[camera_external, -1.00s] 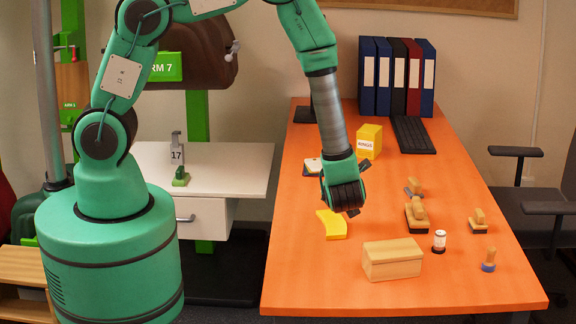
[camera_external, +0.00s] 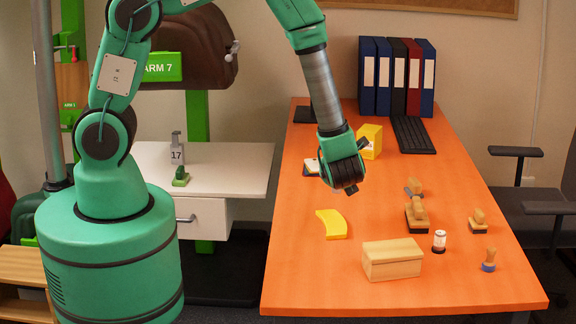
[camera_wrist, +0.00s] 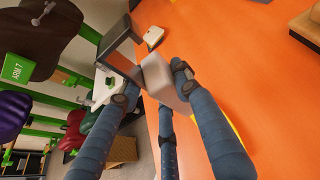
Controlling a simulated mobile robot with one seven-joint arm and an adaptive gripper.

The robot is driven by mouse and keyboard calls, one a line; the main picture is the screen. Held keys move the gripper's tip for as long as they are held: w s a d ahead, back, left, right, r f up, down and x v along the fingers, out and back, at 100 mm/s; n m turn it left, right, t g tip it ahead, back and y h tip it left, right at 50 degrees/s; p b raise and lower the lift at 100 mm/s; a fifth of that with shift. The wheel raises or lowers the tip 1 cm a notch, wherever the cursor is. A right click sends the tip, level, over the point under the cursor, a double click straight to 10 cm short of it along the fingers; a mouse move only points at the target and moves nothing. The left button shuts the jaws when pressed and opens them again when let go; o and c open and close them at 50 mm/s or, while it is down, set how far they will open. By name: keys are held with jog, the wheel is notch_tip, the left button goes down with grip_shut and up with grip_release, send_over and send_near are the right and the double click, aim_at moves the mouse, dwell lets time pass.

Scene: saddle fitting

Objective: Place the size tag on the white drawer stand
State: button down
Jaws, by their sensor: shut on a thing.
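My gripper (camera_external: 347,186) hangs above the orange table and also shows in the wrist view (camera_wrist: 155,88). Its blue fingers are shut on a pale grey block (camera_wrist: 165,80), which may be the size tag; no number shows on it. The fingers hide it in the external view. The white drawer stand (camera_external: 240,170) is left of the table, to the left of my gripper. On its top stand a grey upright piece marked 17 (camera_external: 177,155) and a small green piece (camera_external: 181,177). The stand also shows in the wrist view (camera_wrist: 100,92).
A brown saddle (camera_external: 195,45) on a green post is behind the stand. The stand's right top is clear.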

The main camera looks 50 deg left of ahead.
jog(key=w+a+n+g+y+b, duration=0.1)
jog(key=w+a+n+g, duration=0.15)
jog(key=a, duration=1.75)
jog(key=w+a+n+g+y, duration=0.1)
jog(key=a+n+g+y, duration=0.15)
jog(key=a, duration=1.75)
jog(key=s+a+n+g, duration=0.1)
jog(key=s+a, duration=0.6)
jog(key=a, duration=0.5)
jog(key=s+a+n+g+b, duration=0.1)
jog(key=s+a+n+g, duration=0.1)
jog(key=s+a, duration=0.75)
jog(key=s+a+n+g, duration=0.1)
jog(key=s+a, duration=0.5)
jog(key=a, duration=0.7)
notch_tip(320, 180, down, 20)
jog(key=shift+w, duration=0.35)
jog(key=shift+r, duration=0.1)
jog(key=w+a+b, duration=0.1)
jog(key=w+a, duration=0.2)
jog(key=a, duration=0.1)
jog(key=w+a+f+b, duration=0.1)
jog(key=w+a, duration=0.2)
jog(key=a, duration=0.1)
jog(key=w+a+b, duration=0.1)
jog(key=w+a, duration=0.2)
jog(key=a, duration=0.2)
jog(key=shift+w+f, duration=0.2)
jog(key=shift+f, duration=0.05)
